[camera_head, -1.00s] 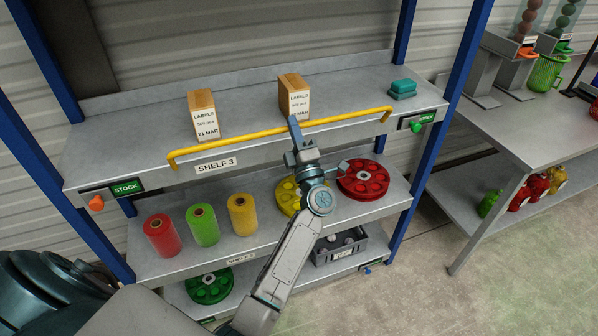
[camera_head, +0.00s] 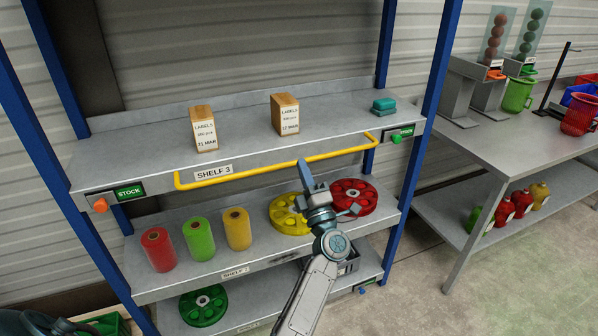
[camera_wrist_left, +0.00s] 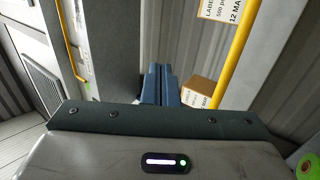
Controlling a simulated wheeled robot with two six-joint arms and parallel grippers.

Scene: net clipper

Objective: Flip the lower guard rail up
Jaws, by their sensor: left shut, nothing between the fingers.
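The yellow lower guard rail (camera_head: 240,172) is on the front of the shelf labelled SHELF 3 (camera_head: 213,173). Its long bar hangs below the shelf's front edge, with short ends reaching up to the edge. My left gripper (camera_head: 304,166) is shut and empty; its tip crosses the bar in the head view, and I cannot tell whether they touch. In the left wrist view the closed fingers (camera_wrist_left: 160,84) are left of and apart from a yellow bar (camera_wrist_left: 236,52), probably this rail. My right gripper is not in view.
Two label boxes (camera_head: 204,130) and teal blocks (camera_head: 384,105) stand on the shelf. Below are coloured rolls (camera_head: 200,239) and yellow and red spools (camera_head: 352,198). Another yellow bar (camera_wrist_left: 70,42) shows at the wrist view's left. A table (camera_head: 500,150) stands at right.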

